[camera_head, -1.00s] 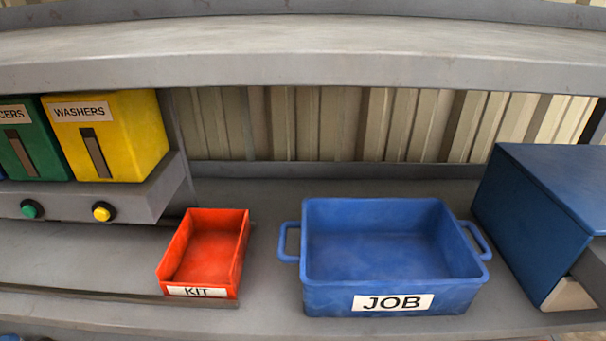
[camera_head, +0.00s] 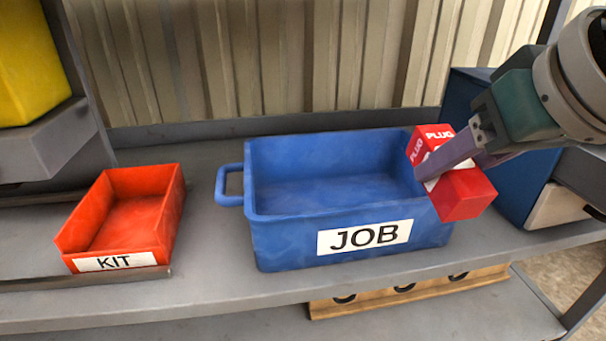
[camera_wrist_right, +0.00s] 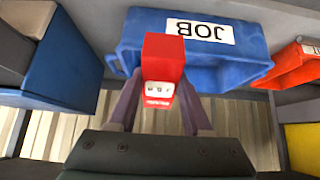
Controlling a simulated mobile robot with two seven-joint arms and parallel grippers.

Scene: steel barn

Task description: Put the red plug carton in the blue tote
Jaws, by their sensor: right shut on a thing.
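The red plug carton (camera_head: 462,192), with a white label and "PLUG" lettering, is held by my right gripper (camera_head: 440,165), which comes in from the right. The carton overlaps the right end of the blue tote (camera_head: 285,243) in the head view and hides its right rim and handle. The tote is marked "JOB" and its visible inside is empty. In the right wrist view the carton (camera_wrist_right: 163,58) sits between the two fingers of the gripper (camera_wrist_right: 160,100), in front of the tote (camera_wrist_right: 255,60). My left gripper is out of view.
A red kit tray (camera_head: 120,250) stands left of the tote, with shelf surface between them. A dark blue box (camera_head: 470,90) stands right of the tote, partly behind my arm. A yellow bin (camera_head: 30,65) is at upper left. Corrugated wall stands behind.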

